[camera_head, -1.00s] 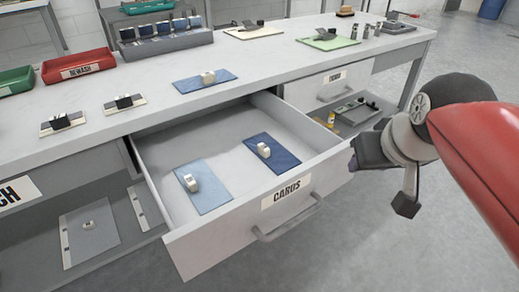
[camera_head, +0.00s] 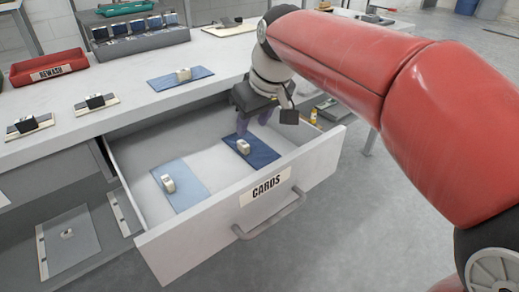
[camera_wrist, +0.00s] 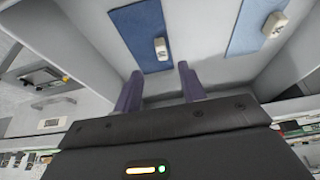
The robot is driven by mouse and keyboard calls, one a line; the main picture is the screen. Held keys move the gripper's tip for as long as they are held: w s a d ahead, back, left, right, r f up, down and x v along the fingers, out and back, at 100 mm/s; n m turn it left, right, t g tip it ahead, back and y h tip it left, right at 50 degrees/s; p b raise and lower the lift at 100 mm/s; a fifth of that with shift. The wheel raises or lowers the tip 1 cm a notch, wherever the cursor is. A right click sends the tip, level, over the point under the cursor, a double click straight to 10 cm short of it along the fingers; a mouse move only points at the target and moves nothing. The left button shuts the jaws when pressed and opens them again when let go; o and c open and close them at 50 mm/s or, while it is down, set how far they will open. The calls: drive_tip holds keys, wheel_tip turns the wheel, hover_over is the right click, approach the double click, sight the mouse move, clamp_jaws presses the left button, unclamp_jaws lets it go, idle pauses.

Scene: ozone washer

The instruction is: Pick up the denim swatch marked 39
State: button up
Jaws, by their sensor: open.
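Two denim swatches lie flat in the open drawer (camera_head: 143,239). A dark blue swatch (camera_head: 263,155) is on the right, and a light blue swatch (camera_head: 187,193) is on the left. Each bears a small white tag; marks show on them, but I cannot read a number for certain. My gripper (camera_head: 254,122) is open and empty above the drawer, by the dark swatch's far end. In the wrist view the open fingers (camera_wrist: 159,70) point towards the dark swatch (camera_wrist: 140,25), and the light swatch (camera_wrist: 245,30) is off to the right. A mid-blue swatch (camera_head: 201,72) lies on the tabletop.
The drawer's front panel (camera_head: 310,178) and side walls surround the two swatches. On the table (camera_head: 120,78) stand a red REWASH tray (camera_head: 48,70), a grey rack (camera_head: 140,46) and small dark clips on pale cards (camera_head: 30,127). Bare floor lies in front.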

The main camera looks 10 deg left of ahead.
sight(243, 143)
drive_tip(key=shift+a+f, duration=0.35)
drive_tip(key=x, duration=0.7)
drive_tip(key=shift+w+b, duration=0.15)
drive_tip(key=shift+b, duration=0.25)
clamp_jaws()
